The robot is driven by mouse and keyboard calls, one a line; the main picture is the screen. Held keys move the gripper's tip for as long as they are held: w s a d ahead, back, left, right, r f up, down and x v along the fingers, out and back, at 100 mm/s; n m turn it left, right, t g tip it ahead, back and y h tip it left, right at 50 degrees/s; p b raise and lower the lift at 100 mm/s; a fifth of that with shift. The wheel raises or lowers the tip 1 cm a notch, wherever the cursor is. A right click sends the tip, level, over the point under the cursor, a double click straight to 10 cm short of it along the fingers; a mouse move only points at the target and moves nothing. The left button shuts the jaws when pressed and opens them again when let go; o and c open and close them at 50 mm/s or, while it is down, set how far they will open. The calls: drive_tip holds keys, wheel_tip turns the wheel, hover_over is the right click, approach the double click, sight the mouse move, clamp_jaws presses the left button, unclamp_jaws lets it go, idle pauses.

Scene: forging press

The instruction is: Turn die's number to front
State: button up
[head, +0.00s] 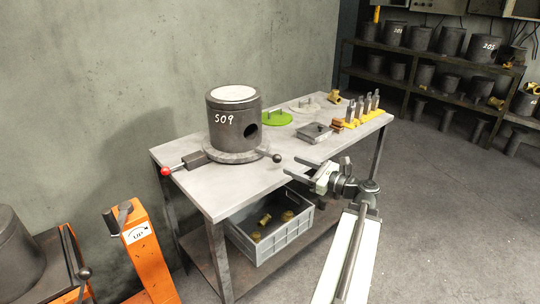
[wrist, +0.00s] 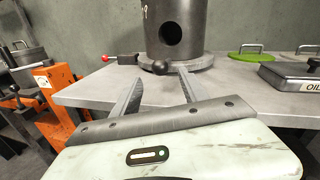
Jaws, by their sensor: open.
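The die (head: 230,125) is a dark grey upright cylinder with a pale top, standing on a round turntable base (head: 237,155) on the metal table. Its white number 509 faces forward and a little left in the head view, and a round hole shows right of it. In the wrist view the die (wrist: 192,30) shows the hole near its middle, with only part of the number at its upper left. A ball-ended handle (head: 276,157) sticks out from the base at the right. My gripper (head: 289,168) is open and empty at the table's front edge, its fingers (wrist: 158,95) apart before the handle ball (wrist: 161,67).
A red-knobbed lever (head: 166,171) lies left of the base. A green lid (head: 277,118), an oil box (head: 315,132) and yellow-based tools (head: 362,112) stand to the right. A grey crate (head: 270,240) sits below. An orange lift (head: 145,245) stands at left; floor at right is clear.

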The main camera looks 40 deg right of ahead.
sight(277, 159)
drive_tip(key=w, duration=0.2)
drive_tip(key=w+a, duration=0.1)
drive_tip(key=w, duration=0.5)
drive_tip(key=shift+a, duration=0.15)
clamp_jaws()
idle(1.2)
